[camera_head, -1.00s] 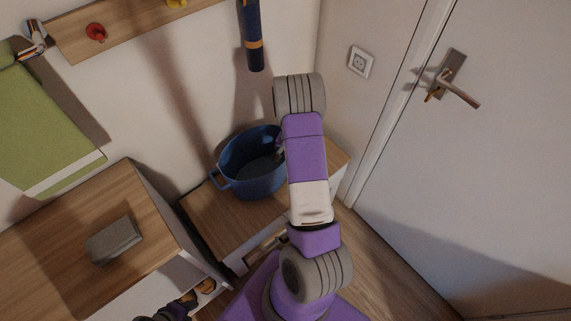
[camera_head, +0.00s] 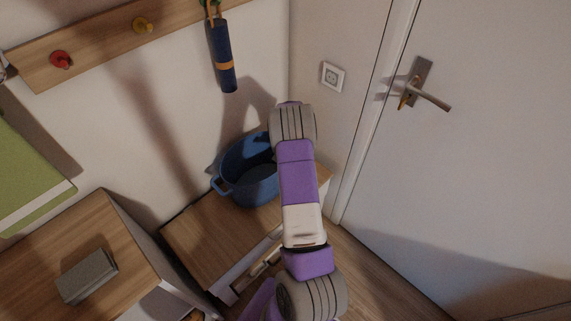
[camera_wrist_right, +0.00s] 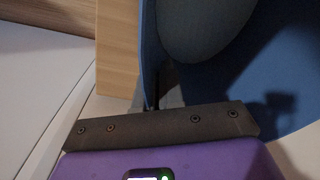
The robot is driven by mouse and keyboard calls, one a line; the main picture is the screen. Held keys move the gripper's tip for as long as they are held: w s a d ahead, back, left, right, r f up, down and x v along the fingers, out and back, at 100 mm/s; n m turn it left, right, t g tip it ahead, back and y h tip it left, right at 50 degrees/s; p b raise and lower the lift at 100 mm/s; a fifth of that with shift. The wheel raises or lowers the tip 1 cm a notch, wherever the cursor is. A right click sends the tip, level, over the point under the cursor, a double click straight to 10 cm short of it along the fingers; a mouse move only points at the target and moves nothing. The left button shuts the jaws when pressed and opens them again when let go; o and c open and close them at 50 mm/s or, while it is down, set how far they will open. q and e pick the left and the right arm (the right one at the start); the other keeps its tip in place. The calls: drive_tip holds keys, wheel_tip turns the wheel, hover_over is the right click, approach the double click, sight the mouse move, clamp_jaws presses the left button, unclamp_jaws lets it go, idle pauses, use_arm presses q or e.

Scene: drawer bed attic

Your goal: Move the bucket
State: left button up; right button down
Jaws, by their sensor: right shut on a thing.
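The blue bucket (camera_head: 237,172), an open oval tub with a side handle, is over the right part of a low wooden-topped cabinet (camera_head: 213,240) by the wall. I cannot tell whether it rests on the top or hangs just above it. My right arm reaches across its right side and hides that side and the gripper in the head view. In the right wrist view my right gripper (camera_wrist_right: 157,92) is shut on the bucket's wall (camera_wrist_right: 225,90) near its edge. A rounded grey-blue surface shows inside the bucket there. My left gripper is not in view.
A higher wooden cabinet (camera_head: 60,235) with a grey book-like block (camera_head: 87,276) stands at the left. A dark blue umbrella (camera_head: 222,58) hangs from the peg rail (camera_head: 100,35) above the bucket. A closed white door (camera_head: 470,165) is at the right. The left part of the low top is bare.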

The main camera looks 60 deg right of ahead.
drive_tip(key=c, duration=1.2)
unclamp_jaws()
drive_tip(key=shift+o, duration=0.2)
wheel_tip(320, 180, up, 8)
drive_tip(key=p, duration=0.3)
drive_tip(key=shift+s+f, duration=0.2)
drive_tip(key=shift+s, duration=0.05)
drive_tip(key=shift+d, duration=0.1)
